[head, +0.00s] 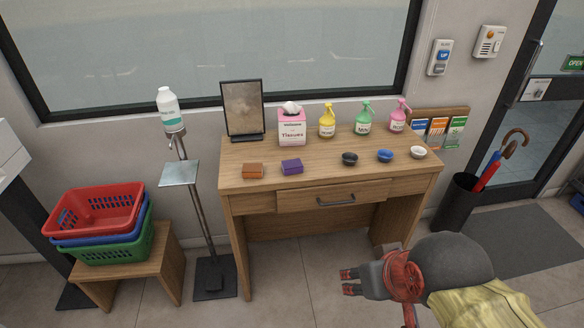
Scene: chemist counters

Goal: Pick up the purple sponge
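The purple sponge (292,167) is a small block lying on the left front part of the wooden desk (320,178). An orange-brown sponge (253,171) lies just to its left, with a small gap between them. My gripper (347,281) is low in front of the desk, below the tabletop and to the right of the purple sponge, pointing left. Its two fingers are apart with nothing between them. It is well clear of the sponge, and nothing covers the sponge.
Black, blue and white bowls (385,156) stand along the desk's right front. A sanitizer stand (193,210) and stacked baskets (97,212) are at left; an umbrella holder (457,203) is at right.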

